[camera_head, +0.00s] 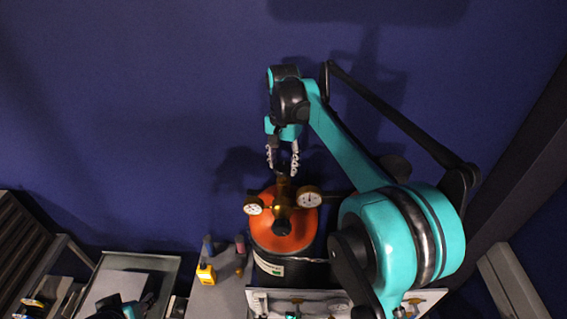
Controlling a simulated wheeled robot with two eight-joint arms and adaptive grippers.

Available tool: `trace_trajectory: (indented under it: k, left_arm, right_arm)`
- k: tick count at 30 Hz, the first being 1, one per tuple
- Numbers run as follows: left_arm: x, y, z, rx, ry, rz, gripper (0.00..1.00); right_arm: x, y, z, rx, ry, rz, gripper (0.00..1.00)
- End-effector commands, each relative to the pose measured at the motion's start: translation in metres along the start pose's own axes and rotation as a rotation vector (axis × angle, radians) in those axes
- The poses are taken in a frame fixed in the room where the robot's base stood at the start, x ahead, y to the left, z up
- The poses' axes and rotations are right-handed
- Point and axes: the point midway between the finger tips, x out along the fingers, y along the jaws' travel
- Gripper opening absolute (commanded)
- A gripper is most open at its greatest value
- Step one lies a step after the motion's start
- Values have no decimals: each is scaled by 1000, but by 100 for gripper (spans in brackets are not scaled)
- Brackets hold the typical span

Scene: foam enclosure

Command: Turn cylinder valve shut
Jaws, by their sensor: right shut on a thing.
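The gas cylinder (267,240) stands upright at the lower middle, with an orange shoulder and a dark body with a label. A brass valve (283,190) with a regulator sits on top, with a round gauge on each side, the left gauge (253,206) and the right gauge (309,197). My right gripper (282,172) comes down from above, its two pale fingers on either side of the valve's top. It is shut on the valve, whose gripped part is mostly hidden between the fingertips. My left gripper cannot be made out.
A yellow tool (206,273) and a small dark reddish bottle (240,256) stand left of the cylinder. A grey tray (138,264) is at the lower left. A light panel with fittings (265,299) lies in front. Blue wall rises behind.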

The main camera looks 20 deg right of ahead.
Motion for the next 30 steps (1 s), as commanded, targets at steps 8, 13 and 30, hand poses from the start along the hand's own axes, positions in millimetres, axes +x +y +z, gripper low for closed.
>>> trace_trajectory:
  k: [8,13,30]
  left_arm:
    - [0,0,0,0,0,0,40]
    - [0,0,0,0,0,0,40]
    - [0,0,0,0,0,0,40]
  right_arm:
    - [0,0,0,24,0,0,17]
    - [0,0,0,24,0,0,17]
    - [-6,0,0,22,0,0,67]
